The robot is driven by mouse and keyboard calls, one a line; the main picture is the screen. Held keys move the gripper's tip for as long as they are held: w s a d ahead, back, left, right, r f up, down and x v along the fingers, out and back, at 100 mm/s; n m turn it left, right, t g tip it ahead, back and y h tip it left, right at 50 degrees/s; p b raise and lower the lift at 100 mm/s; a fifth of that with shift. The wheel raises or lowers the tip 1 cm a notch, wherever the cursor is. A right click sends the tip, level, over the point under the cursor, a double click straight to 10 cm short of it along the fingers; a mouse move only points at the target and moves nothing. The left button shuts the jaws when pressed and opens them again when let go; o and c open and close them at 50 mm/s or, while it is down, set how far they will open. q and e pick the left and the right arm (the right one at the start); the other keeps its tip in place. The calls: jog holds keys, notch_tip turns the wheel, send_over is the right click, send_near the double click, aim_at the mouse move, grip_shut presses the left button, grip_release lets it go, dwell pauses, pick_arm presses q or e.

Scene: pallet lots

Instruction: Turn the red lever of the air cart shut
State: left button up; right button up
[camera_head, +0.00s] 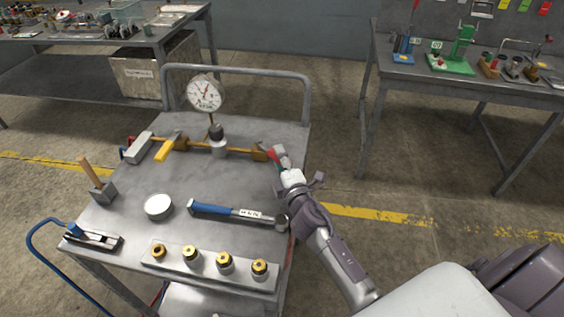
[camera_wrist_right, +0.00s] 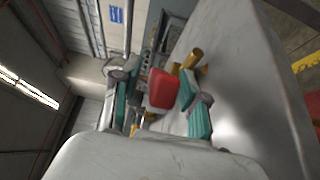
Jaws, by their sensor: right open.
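The air cart (camera_head: 135,190) is a grey metal cart with a brass pipe (camera_head: 238,150) along its far part. A round white dial gauge (camera_head: 204,93) stands above the pipe. The red lever (camera_head: 272,155) is at the pipe's right end, partly hidden by my gripper. My right gripper (camera_head: 280,158) is at that end, reaching in from the lower right. In the right wrist view, the red lever (camera_wrist_right: 162,88) sits between the two teal fingers of my open gripper (camera_wrist_right: 157,95). I cannot tell whether a finger touches it. My left gripper is out of view.
On the cart lie a blue-handled wrench (camera_head: 235,213), a white round tin (camera_head: 158,206) and a block with several brass-topped fittings (camera_head: 208,268). A cart handle rail (camera_head: 238,70) rises behind. A bench (camera_head: 480,85) stands right, with clear floor between.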

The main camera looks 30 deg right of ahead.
jog(key=s, duration=0.4)
jog(key=s+a, duration=0.1)
jog(key=s, duration=0.7)
jog(key=shift+a, duration=0.25)
jog(key=shift+c, duration=0.2)
